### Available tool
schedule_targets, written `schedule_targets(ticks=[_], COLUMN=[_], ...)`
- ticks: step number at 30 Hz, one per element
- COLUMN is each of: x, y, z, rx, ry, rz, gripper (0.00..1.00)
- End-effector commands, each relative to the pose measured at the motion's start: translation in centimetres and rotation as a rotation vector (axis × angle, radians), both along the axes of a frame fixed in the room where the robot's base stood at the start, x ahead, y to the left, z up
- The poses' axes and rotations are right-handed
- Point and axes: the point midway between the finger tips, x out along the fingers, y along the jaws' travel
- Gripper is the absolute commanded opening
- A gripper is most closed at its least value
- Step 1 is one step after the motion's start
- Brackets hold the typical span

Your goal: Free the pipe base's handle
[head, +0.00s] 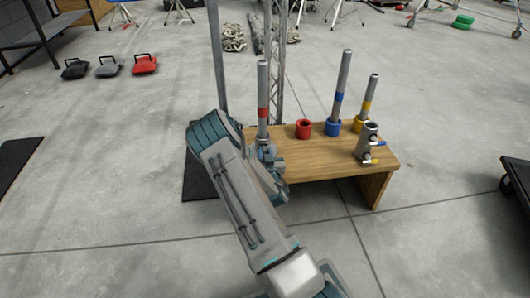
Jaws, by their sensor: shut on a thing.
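My gripper (265,152) is at the left end of the wooden bench, partly hidden by my own arm. It is shut on the lower part of an upright grey pipe with a red band (263,112). The grey metal pipe base (367,142) stands at the bench's right end, well apart from my gripper. It has small fittings low on its side, one with a blue tip (381,143) and one with a yellow tip (374,161). Which of these is its handle is too small to tell.
The wooden bench (325,165) also carries an empty red cup (303,129). A blue-banded pipe (341,88) stands in a blue cup and a yellow-banded pipe (369,98) in a yellow cup. A thin post (217,60) and a truss rise behind.

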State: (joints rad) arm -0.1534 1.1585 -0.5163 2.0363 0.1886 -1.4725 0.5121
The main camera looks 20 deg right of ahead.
Motion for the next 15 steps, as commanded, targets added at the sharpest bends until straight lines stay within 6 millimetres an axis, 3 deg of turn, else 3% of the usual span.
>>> schedule_targets(ticks=[9,15], x=[0.4,0.39], y=[0.12,0.06], z=[0.25,0.26], rx=[-0.276,-0.334], ry=[0.071,0.087], rz=[0.005,0.003], gripper=[0.0,0.0])
